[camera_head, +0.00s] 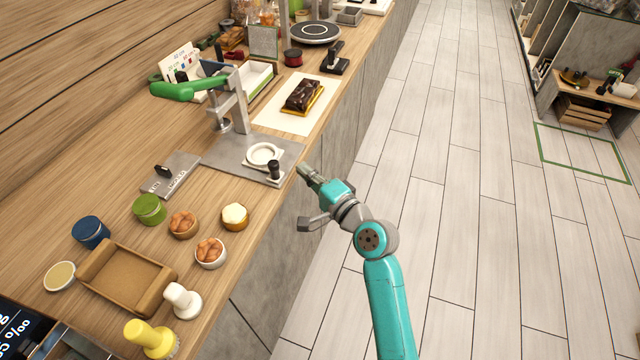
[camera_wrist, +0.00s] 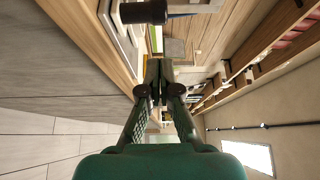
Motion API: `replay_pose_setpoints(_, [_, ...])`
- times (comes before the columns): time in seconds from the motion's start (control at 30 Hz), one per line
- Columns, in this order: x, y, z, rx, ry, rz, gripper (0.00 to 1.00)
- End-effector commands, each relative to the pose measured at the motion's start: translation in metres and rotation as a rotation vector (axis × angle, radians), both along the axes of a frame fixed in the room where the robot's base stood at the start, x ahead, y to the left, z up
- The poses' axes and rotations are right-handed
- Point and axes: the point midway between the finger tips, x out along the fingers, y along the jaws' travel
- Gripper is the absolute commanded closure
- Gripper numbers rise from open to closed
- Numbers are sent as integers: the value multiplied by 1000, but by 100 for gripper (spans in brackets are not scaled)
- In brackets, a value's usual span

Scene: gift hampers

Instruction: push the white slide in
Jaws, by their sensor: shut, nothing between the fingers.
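The white slide (camera_head: 263,154) is a pale plate with a round ring, lying on the grey metal base (camera_head: 235,153) of a press. It sits toward the base's front right, to the right of the upright press column (camera_head: 240,112). A black knob (camera_head: 274,169) stands at its near end, by the counter edge. The dark knob also shows large at the top of the wrist view (camera_wrist: 143,12). My gripper (camera_head: 303,170) is shut and empty, just right of the knob and apart from it. Its closed fingertips show in the wrist view (camera_wrist: 158,68).
A flat grey plate (camera_head: 171,175) lies left of the press. Several jars and bowls, a brown tray (camera_head: 125,278) and white and yellow stamps stand nearer on the counter. A chocolate cake (camera_head: 303,95) lies on a white sheet behind the press.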

Motion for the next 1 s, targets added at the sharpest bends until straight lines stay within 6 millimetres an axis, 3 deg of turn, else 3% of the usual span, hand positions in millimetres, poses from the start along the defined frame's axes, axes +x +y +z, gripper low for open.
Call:
replay_pose_setpoints(0.1, [0, 19, 0, -1, 0, 3, 100])
replay_pose_setpoints(0.3, [2, 35, 0, 0, 0, 1, 100])
replay_pose_setpoints(0.77, [3, 40, 0, 0, 0, 0, 100])
replay_pose_setpoints(0.87, [7, 53, 0, -1, 1, 3, 100])
replay_pose_setpoints(1.0, [19, 88, 0, -1, 1, 5, 100])
